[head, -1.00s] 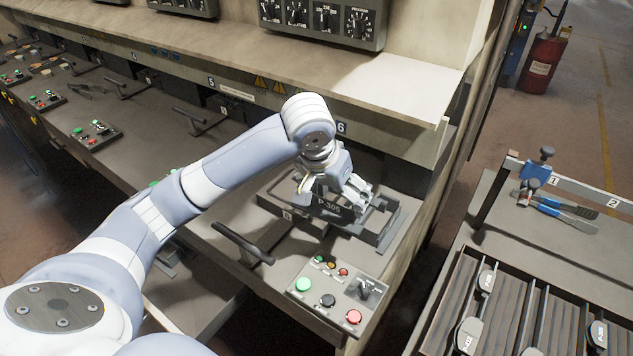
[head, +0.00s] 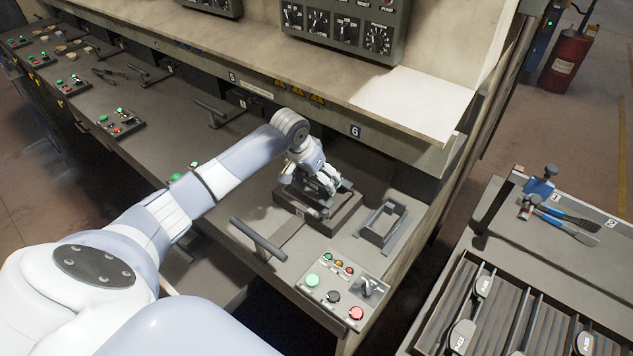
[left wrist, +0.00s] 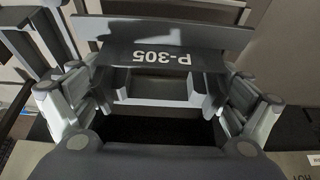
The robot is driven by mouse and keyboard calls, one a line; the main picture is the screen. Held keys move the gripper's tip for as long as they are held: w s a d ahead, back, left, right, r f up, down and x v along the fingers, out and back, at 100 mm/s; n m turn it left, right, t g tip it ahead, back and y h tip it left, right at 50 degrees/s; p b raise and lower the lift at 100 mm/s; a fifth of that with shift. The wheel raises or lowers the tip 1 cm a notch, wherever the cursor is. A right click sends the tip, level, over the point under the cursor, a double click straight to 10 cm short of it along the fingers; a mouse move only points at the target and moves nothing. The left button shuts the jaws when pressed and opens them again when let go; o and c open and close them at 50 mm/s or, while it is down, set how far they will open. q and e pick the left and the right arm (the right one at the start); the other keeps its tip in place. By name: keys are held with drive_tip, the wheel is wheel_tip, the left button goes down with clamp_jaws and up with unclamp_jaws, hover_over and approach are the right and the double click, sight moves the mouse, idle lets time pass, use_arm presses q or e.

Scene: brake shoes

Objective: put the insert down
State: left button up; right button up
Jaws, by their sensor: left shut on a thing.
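The insert (left wrist: 170,36), a dark grey metal piece marked P-305, is held in my left gripper (left wrist: 160,100). Its marking reads upside down in the left wrist view, with fingers on both sides of it. In the head view my left gripper (head: 326,182) is low over the dark block-like seat (head: 340,218) at station 6. The gripper hides much of the insert there, and I cannot tell whether the insert touches the seat. An empty grey rectangular frame stand (head: 376,238) is just right of the seat. My right gripper is not in view.
A button panel (head: 343,287) and a lever handle (head: 258,240) are in front of the seat. The shelf (head: 405,95) overhangs behind. At right, a bench holds a tray (head: 470,262) of shoes, a blue clamp (head: 541,184) and blue-handled tools (head: 567,218).

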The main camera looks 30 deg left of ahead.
sight(316, 185)
use_arm(q)
wheel_tip(316, 185, down, 2)
drive_tip(key=shift+f+p, duration=0.1)
drive_tip(key=shift+p, duration=0.2)
drive_tip(key=shift+f, duration=0.45)
drive_tip(key=o, duration=1.1)
drive_tip(key=shift+f, duration=0.1)
drive_tip(key=shift+s, duration=0.1)
drive_tip(key=shift+r, duration=0.35)
drive_tip(key=b+v, duration=0.2)
drive_tip(key=v, duration=0.8)
drive_tip(key=shift+r, duration=0.15)
drive_tip(key=shift+s+r, duration=0.3)
drive_tip(key=shift+r, duration=0.35)
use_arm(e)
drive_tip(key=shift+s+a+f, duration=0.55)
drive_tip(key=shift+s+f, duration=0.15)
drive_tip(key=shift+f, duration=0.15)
use_arm(q)
drive_tip(key=shift+d+f, duration=0.1)
